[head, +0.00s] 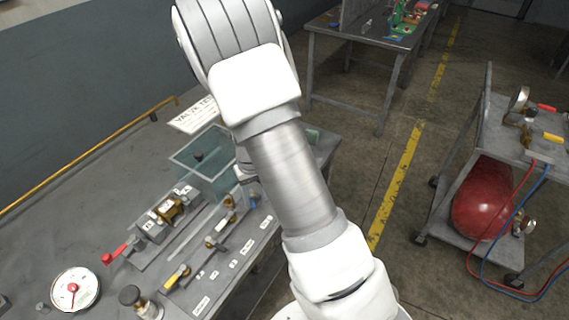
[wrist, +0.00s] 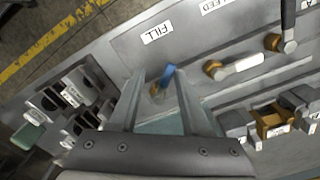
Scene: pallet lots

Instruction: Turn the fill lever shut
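The fill lever (wrist: 168,76) is a short blue handle on a brass valve body, just below the white FILL label (wrist: 157,33) in the wrist view. My gripper (wrist: 158,80) is open, with one finger on each side of the blue lever. I cannot tell whether either finger touches it. In the head view a bit of blue (head: 254,201) shows beside my arm at the bench's right part. My arm hides most of the gripper there.
A white-handled valve (wrist: 243,64) and a black-handled one (wrist: 288,30) stand right of the fill lever in the wrist view. A clear tank (head: 190,158), a gauge (head: 75,286) and a red lever (head: 115,252) are on the bench. A cart with a red tank (head: 483,200) stands right.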

